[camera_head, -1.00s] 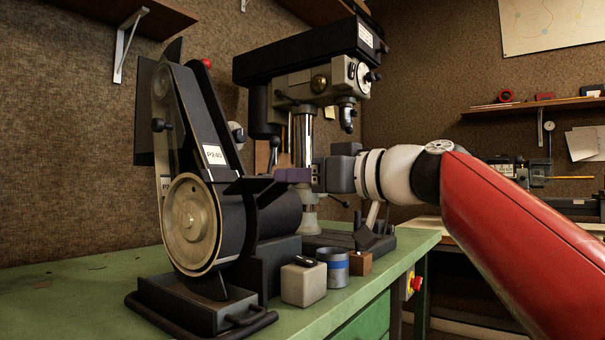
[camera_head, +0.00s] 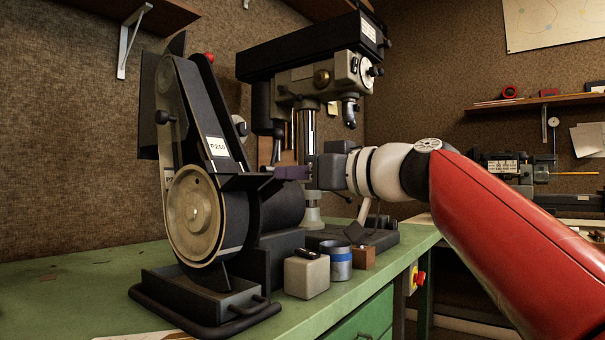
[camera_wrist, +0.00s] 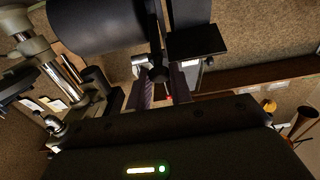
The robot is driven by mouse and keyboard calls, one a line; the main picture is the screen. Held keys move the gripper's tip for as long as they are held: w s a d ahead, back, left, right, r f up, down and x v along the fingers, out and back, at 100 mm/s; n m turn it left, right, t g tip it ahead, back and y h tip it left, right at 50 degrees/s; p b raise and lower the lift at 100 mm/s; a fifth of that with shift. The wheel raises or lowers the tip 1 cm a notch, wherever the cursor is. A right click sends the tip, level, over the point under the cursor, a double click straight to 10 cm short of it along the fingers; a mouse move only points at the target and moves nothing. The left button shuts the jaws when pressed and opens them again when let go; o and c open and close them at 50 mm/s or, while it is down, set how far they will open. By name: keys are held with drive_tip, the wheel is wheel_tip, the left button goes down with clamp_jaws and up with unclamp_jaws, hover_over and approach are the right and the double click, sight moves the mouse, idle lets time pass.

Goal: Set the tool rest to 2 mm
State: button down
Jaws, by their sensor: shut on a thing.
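The belt grinder (camera_head: 226,205) stands on the green bench, with its dark flat tool rest (camera_head: 248,182) jutting out to the right of the belt wheel. In the wrist view the tool rest (camera_wrist: 197,42) is a black plate at top centre. My gripper (camera_head: 284,173) is at the right end of the rest, its purple fingers pointing left. In the wrist view a dark knob (camera_wrist: 157,74) sits between the fingers of my gripper (camera_wrist: 160,84), which is shut on it. The gap between rest and belt is too small to read.
A drill press (camera_head: 313,95) stands close behind my gripper. A pale block (camera_head: 307,277), a blue-banded cup (camera_head: 340,262) and a small brown block (camera_head: 363,257) stand on the bench (camera_head: 75,272) in front. The bench's left part is mostly clear.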

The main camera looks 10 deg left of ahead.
drive_tip(key=shift+f, duration=0.15)
drive_tip(key=c, duration=1.3)
unclamp_jaws()
drive_tip(key=shift+w+a, duration=0.1)
drive_tip(key=shift+a, duration=0.05)
drive_tip(key=b+v, duration=0.2)
drive_tip(key=v, duration=0.6)
drive_tip(key=shift+a, duration=0.1)
